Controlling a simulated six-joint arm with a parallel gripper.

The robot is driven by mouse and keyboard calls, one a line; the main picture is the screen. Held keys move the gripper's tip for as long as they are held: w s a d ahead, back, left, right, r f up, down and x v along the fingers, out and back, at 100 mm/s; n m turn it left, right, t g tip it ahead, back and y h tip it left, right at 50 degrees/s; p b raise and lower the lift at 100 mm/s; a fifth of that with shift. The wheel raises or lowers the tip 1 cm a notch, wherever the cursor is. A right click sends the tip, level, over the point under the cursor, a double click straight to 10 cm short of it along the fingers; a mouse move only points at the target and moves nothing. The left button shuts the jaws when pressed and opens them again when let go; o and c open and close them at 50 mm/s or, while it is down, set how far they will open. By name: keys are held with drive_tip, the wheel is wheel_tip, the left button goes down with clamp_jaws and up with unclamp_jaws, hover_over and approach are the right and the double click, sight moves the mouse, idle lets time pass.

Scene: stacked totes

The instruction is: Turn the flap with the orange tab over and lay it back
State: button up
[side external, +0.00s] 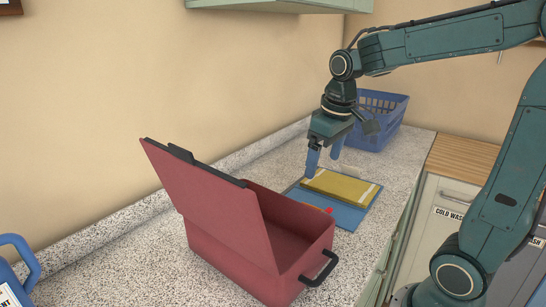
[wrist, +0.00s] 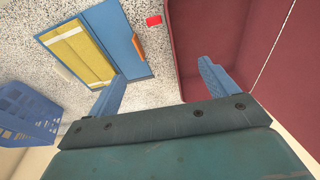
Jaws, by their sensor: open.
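A flat blue panel (side external: 349,216) lies on the speckled counter, with a yellow slab (side external: 340,187) bearing a pale stripe on it. In the wrist view the blue panel (wrist: 112,22) shows an orange tab (wrist: 138,47) along its edge, on the side towards the red tote; the yellow slab (wrist: 77,52) lies on the other side. I cannot tell whether the yellow slab is the hinged flap. My gripper (side external: 323,165) is open and empty, pointing down above the far left part of the panel. Both blue fingers of my gripper (wrist: 162,70) show apart in the wrist view.
A red tote (side external: 225,262) with its lid (side external: 205,205) raised stands close in front of the panel. A blue basket (side external: 385,137) stands behind, near the wall. A blue jug (side external: 20,270) is at the left edge.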

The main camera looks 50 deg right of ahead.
drive_tip(key=shift+s+a+r+n, duration=0.1)
drive_tip(key=shift+s+a+n, duration=0.05)
drive_tip(key=shift+n, duration=0.25)
